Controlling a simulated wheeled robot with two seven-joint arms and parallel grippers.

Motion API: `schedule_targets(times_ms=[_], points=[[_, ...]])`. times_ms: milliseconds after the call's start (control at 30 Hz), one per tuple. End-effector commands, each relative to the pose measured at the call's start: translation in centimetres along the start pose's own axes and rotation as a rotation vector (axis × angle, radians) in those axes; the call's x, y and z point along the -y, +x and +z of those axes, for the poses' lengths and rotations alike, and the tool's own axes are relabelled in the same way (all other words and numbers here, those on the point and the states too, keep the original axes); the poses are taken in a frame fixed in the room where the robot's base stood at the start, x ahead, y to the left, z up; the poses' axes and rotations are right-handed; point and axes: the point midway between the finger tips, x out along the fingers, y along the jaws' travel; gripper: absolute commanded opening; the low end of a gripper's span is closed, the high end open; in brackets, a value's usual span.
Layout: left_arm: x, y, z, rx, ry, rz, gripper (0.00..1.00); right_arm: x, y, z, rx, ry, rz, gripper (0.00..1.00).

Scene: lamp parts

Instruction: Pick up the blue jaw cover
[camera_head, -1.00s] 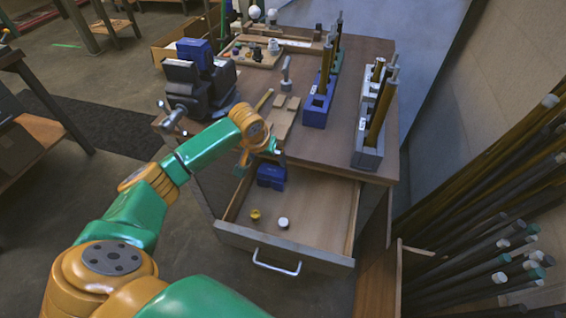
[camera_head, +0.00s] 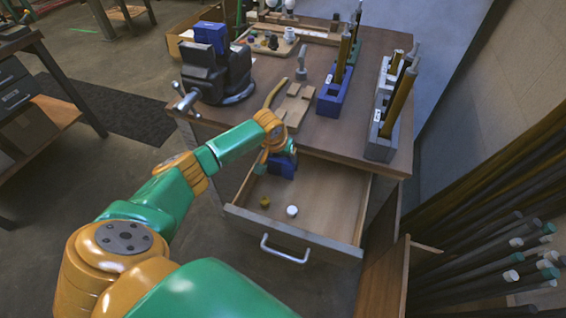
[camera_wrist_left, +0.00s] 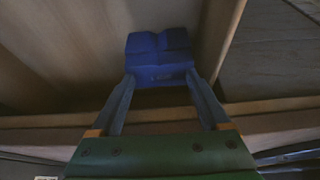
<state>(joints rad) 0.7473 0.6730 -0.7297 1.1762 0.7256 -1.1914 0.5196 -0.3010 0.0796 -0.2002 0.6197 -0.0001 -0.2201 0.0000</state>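The blue jaw cover (camera_head: 283,166) is a blue block with a notch across its top, lying at the back of the open drawer (camera_head: 325,205). In the left wrist view the cover (camera_wrist_left: 159,58) sits at the fingertips. My left gripper (camera_head: 279,150) reaches down into the drawer just over the cover. Its fingers (camera_wrist_left: 160,76) are spread, one at each side of the cover's near end; whether they touch it is unclear. Another blue block (camera_head: 211,37) sits in the dark vise (camera_head: 215,75) on the bench. My right gripper is not in view.
A yellow knob (camera_head: 264,202) and a white-topped piece (camera_head: 292,211) lie nearer the drawer front (camera_head: 290,238). Wooden pieces (camera_head: 293,104) lie on the bench above. A blue holder (camera_head: 333,97) and a grey holder (camera_head: 382,145) carry upright rods. The drawer's right side is clear.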

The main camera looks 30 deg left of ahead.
Motion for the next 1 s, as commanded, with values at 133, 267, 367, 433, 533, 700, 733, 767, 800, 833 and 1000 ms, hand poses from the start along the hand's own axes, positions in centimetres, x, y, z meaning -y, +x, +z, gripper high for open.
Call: schedule_targets(times_ms=[133, 267, 367, 433, 533, 700, 733, 767, 800, 833, 1000], points=[[0.0, 0.0, 0.0, 0.000, 0.000, 0.000, 0.00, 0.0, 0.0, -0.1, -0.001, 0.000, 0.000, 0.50], [0.0, 0.0, 0.0, 0.000, 0.000, 0.001, 0.00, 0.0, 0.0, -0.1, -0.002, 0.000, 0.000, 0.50], [0.0, -0.1, -0.1, 0.000, 0.000, 0.001, 0.00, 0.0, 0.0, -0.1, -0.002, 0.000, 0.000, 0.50], [-0.1, -0.6, -0.3, -0.002, 0.000, 0.002, 0.00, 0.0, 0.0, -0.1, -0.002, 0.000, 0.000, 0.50], [0.1, -1.4, 0.0, 0.000, 0.001, 0.000, 0.00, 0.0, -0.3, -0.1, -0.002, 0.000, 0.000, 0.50], [0.1, -2.7, 2.9, 0.002, 0.003, 0.000, 0.00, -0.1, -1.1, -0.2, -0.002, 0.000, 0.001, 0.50], [0.1, -2.9, 3.5, 0.001, 0.003, 0.000, 0.00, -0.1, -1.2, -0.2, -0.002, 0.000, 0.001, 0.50], [0.0, -3.1, 4.0, 0.001, 0.004, 0.001, 0.00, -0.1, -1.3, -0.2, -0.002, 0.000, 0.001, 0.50], [0.0, -3.4, 4.7, 0.002, 0.004, 0.001, 0.00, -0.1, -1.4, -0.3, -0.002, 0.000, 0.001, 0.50], [0.0, -3.6, 5.3, 0.003, 0.003, 0.000, 0.00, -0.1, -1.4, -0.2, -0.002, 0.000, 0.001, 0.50], [0.0, -5.8, 6.2, -0.004, 0.000, 0.002, 0.00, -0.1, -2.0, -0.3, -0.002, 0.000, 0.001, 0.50]])
